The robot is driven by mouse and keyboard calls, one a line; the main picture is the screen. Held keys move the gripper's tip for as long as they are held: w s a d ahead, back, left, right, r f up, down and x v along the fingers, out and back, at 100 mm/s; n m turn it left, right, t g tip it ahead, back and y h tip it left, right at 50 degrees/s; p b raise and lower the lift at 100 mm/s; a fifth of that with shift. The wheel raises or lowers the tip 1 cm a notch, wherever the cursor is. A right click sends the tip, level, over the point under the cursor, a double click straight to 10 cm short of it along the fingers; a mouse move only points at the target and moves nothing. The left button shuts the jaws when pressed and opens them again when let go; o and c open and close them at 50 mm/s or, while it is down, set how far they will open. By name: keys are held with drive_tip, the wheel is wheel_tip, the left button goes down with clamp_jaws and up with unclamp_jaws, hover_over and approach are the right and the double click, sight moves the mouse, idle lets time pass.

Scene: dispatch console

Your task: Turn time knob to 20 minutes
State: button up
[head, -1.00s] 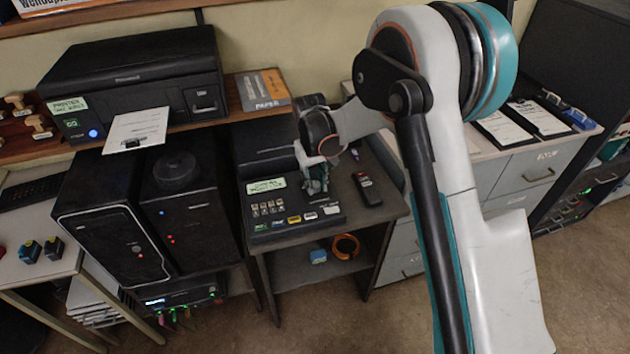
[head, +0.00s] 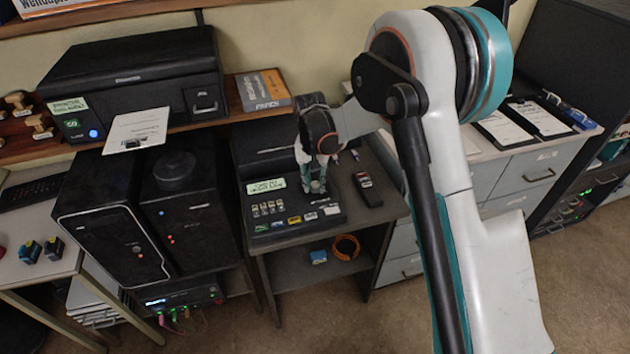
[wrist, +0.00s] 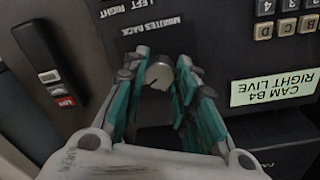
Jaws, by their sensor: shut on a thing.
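The console (head: 295,210) is a dark unit on a small table, with a lit display and rows of buttons. In the wrist view, the time knob (wrist: 159,74) is a small round metallic knob with a dark mark on its face. It sits beside an upside-down "MINUTES BACK" label (wrist: 153,27). My gripper (wrist: 162,78) has its teal fingers on both sides of the knob and is shut on it. In the head view my gripper (head: 315,186) is over the console's right part, hiding the knob. I cannot read the knob's setting.
The display (wrist: 275,87) reads "CAM B4 RIGHT LIVE", upside down in the wrist view. A dark handheld device (head: 367,189) lies right of the console. A printer (head: 135,85) and dark computer towers (head: 110,225) stand to the left.

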sight(313, 184)
idle(0.3)
drive_tip(key=o, duration=1.1)
drive_tip(key=r, duration=1.2)
drive_tip(key=shift+a, duration=0.35)
